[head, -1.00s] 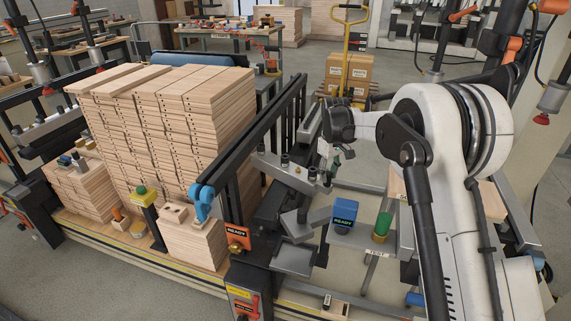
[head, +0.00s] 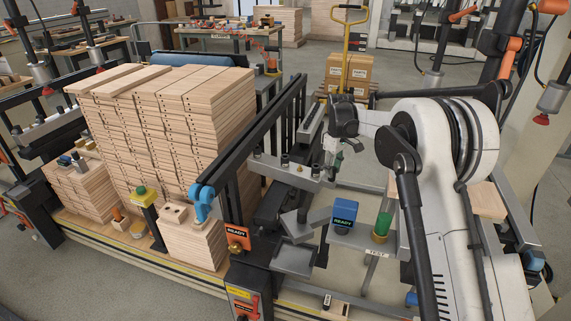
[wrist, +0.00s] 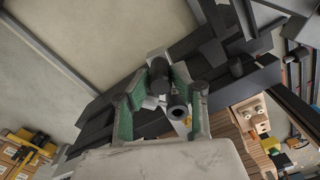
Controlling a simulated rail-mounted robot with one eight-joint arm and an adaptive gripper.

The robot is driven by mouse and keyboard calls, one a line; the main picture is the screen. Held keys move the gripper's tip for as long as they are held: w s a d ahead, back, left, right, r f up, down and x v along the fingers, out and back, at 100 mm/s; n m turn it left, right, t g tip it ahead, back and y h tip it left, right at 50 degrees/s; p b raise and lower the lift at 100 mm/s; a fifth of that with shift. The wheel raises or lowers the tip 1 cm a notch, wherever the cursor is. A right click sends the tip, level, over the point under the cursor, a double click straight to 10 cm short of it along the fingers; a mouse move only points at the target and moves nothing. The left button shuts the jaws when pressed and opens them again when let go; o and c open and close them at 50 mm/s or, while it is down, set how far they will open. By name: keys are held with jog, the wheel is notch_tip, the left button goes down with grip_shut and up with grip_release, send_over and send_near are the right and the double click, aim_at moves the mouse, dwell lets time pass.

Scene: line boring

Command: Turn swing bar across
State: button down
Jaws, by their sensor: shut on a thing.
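The swing bar (head: 290,172) is a grey bar with several dark upright knobs. It lies beside the long black rail, slanting down to the right in the head view. My gripper (head: 331,165) is at its right end, partly hidden by my own wrist. In the wrist view my gripper (wrist: 160,98) has its green fingers on either side of a dark, round-ended handle (wrist: 178,105) and is shut on it. A second dark cylinder (wrist: 159,76) shows just beyond. The exact finger contact is hard to make out.
A tall stack of wooden boards (head: 165,120) stands left of the black rail (head: 262,135). A blue box marked READY (head: 345,212) and a green cylinder (head: 382,226) stand on a small shelf in front of my gripper.

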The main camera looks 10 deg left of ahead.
jog(key=shift+w, duration=0.2)
jog(key=shift+w+d+n, duration=0.25)
jog(key=shift+w+n, duration=0.65)
jog(key=shift+w, duration=0.4)
jog(key=c, duration=1.5)
grip_release()
jog(key=shift+w, duration=0.1)
jog(key=shift+r+p, duration=1.4)
jog(key=shift+r, duration=1.6)
